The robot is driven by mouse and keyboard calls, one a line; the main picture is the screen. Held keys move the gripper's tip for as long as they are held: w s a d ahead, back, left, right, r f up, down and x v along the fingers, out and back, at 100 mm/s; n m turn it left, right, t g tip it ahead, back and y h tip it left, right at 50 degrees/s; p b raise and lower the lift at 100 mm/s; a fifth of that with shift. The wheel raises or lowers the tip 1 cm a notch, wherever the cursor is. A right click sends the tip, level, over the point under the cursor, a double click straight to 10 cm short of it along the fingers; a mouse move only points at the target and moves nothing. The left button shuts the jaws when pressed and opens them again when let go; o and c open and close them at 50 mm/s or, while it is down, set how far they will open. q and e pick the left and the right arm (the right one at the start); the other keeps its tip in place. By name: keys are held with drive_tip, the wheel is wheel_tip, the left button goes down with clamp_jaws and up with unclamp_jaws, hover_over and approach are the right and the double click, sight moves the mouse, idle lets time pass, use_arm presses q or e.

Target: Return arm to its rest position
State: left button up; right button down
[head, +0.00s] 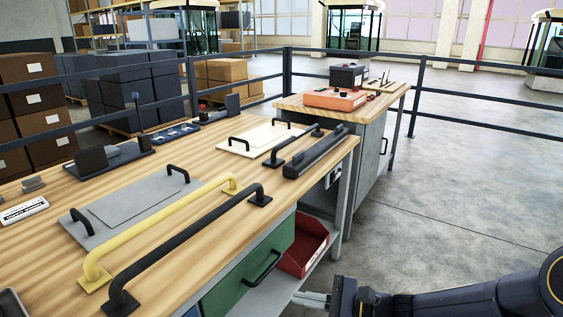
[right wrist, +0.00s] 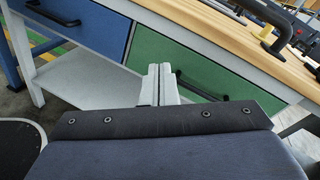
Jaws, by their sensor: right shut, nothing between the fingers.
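My right arm (head: 450,303) comes in from the lower right in the head view. Its gripper (head: 312,299) is low, beside the workbench's front, just below the red bin. In the right wrist view the right gripper's two pale fingers (right wrist: 159,82) are together and hold nothing. They point toward the bench front, over the green drawer's left edge; whether they touch it I cannot tell. My left gripper is not in view.
The green drawer (head: 235,278) and red bin (head: 304,250) sit below. Free floor (head: 470,180) lies right, behind it a dark railing (head: 490,68).

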drive_tip(key=s+d+r+n+g+h, duration=0.1)
drive_tip(key=s+d+r+n+h, duration=0.15)
drive_tip(key=s+n, duration=0.35)
drive_tip(key=s+d+r+n+g+h, duration=0.2)
drive_tip(key=s+d+n+h, duration=0.15)
drive_tip(key=s, duration=0.45)
drive_tip(key=s+d+f+n+t+h, duration=0.2)
drive_tip(key=s+d+n+t+h, duration=0.3)
drive_tip(key=s+d, duration=0.4)
wheel_tip(320, 180, up, 20)
drive_tip(key=w+g+p, duration=0.1)
drive_tip(key=p, duration=1.8)
drive_tip(key=shift+w+d+f+g+h, duration=0.15)
drive_tip(key=shift+w+g+h, duration=0.05)
drive_tip(key=shift+g+h, duration=0.2)
drive_tip(key=shift+n, duration=0.25)
